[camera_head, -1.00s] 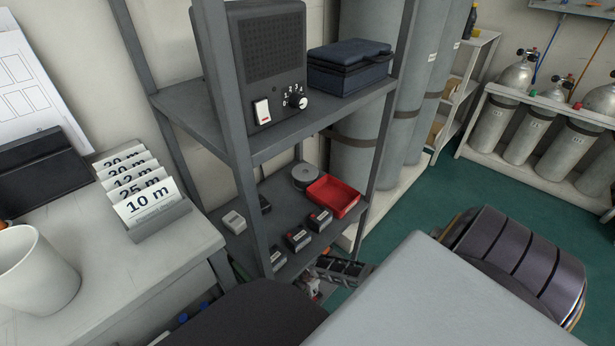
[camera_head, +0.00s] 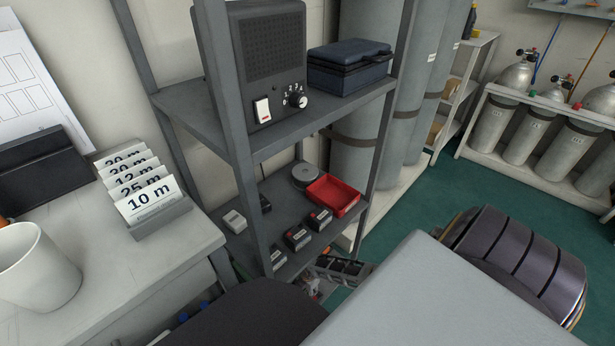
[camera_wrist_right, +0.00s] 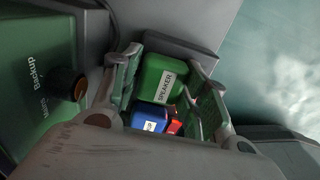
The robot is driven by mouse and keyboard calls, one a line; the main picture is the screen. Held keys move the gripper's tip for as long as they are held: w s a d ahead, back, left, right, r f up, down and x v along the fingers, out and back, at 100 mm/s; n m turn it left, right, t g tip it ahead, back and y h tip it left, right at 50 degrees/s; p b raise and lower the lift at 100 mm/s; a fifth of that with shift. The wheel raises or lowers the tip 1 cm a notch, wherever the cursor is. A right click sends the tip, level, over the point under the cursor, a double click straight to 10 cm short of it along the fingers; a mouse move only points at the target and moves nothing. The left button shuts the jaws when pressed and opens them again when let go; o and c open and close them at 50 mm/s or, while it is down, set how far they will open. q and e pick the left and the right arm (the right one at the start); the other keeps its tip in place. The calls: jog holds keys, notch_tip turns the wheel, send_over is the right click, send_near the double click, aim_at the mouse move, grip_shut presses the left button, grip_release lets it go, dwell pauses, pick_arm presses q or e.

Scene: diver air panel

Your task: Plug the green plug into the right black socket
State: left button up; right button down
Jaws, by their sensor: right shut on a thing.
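The green plug (camera_wrist_right: 165,78), labelled SPEAKER, sits between the fingers of my right gripper (camera_wrist_right: 168,92) in the right wrist view. The gripper is shut on it. In the head view my right gripper (camera_head: 340,268) shows low, beside the shelf's lower front corner; the plug cannot be made out there. A blue piece (camera_wrist_right: 151,117) and a red piece (camera_wrist_right: 174,124) show close to the plug in the wrist view. I cannot make out the right black socket in either view. My left gripper is not in view.
A green panel (camera_wrist_right: 35,75) marked Mains and Backup, with a dark round fitting (camera_wrist_right: 68,84), is left of the gripper. The metal shelf (camera_head: 215,110) holds a speaker box (camera_head: 268,45), a blue case (camera_head: 348,65), a red tray (camera_head: 333,195) and small boxes.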

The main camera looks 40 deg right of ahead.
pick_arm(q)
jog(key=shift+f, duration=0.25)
pick_arm(e)
jog(key=shift+s+f, duration=0.85)
jog(key=shift+f, duration=0.1)
jog(key=c, duration=1.2)
grip_release()
jog(key=o, duration=0.5)
jog(key=shift+w+a+f, duration=0.15)
jog(key=shift+a+f, duration=0.05)
jog(key=shift+w+f, duration=0.1)
jog(key=shift+f, duration=0.15)
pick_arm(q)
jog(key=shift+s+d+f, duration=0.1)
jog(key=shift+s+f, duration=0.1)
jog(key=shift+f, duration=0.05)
pick_arm(e)
jog(key=shift+r, duration=0.3)
jog(key=shift+d+r, duration=0.15)
jog(key=shift+r, duration=1.25)
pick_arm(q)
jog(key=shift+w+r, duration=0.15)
pick_arm(e)
jog(key=shift+w+d+r, duration=0.1)
jog(key=shift+r, duration=2.3)
